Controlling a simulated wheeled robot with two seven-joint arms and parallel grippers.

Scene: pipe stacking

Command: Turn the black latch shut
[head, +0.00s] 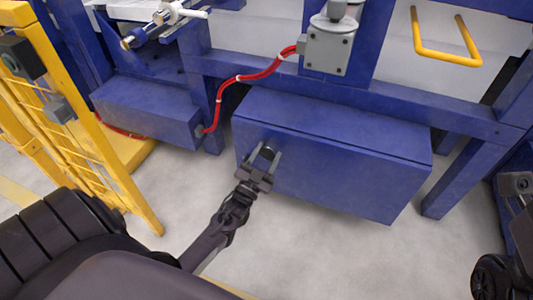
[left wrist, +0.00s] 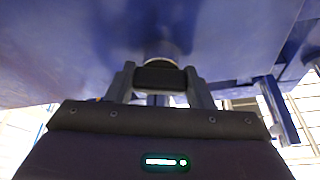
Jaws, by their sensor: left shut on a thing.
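The black latch (head: 268,153) is a small dark knob on the front face of the blue box (head: 330,172), near its upper left. My left gripper (head: 264,158) is at that face with its fingers on either side of the latch, shut on it. In the left wrist view the latch (left wrist: 159,76) sits between the two grey fingertips, against the blue face. The latch's exact turn angle is hard to tell. My right gripper is not clearly seen; only dark parts show at the right edge of the head view.
A yellow fence (head: 85,110) stands at the left. A smaller blue box (head: 150,112) with a red cable (head: 240,78) is behind it. A grey junction box (head: 330,48) and a yellow handle (head: 447,55) are above. The grey floor in front of the blue box is clear.

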